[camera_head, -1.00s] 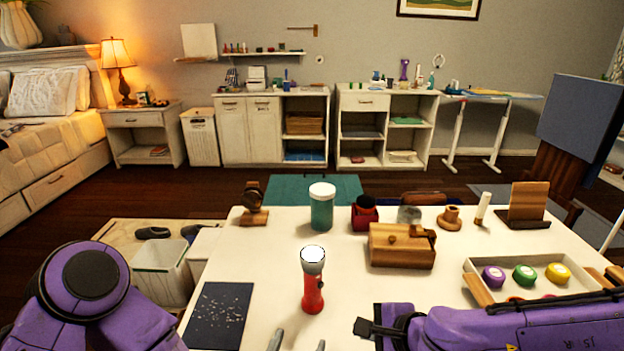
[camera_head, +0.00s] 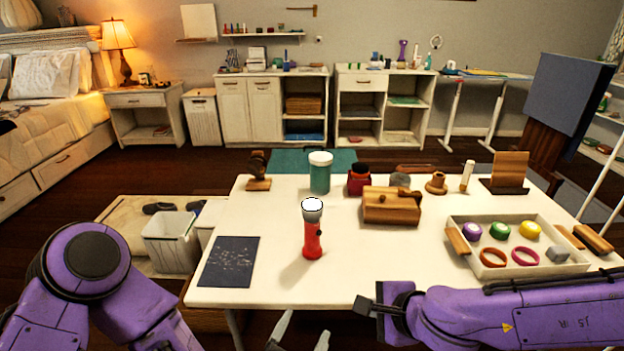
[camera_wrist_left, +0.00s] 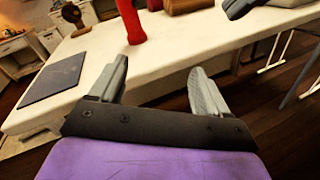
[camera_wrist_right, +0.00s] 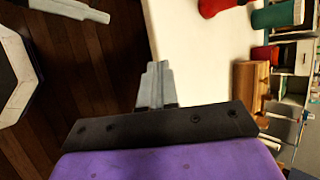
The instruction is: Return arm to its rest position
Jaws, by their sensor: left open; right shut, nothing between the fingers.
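My left gripper (camera_head: 305,325) is open and empty. In the head view it is low in the middle, just in front of the table's near edge; it also shows in the left wrist view (camera_wrist_left: 158,68). My right gripper (camera_head: 366,305) is shut and empty at the end of my right arm, which lies across the lower right of the head view. Its closed fingers show in the right wrist view (camera_wrist_right: 156,85). A red flashlight (camera_head: 312,240) stands upright on the white table (camera_head: 350,275), apart from both grippers.
On the table are a dark speckled sheet (camera_head: 229,262), a teal jar (camera_head: 320,175), a wooden box (camera_head: 392,207) and a tray (camera_head: 560,266) with colored pieces. A white bin (camera_head: 170,245) stands left of the table. The table's front middle is clear.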

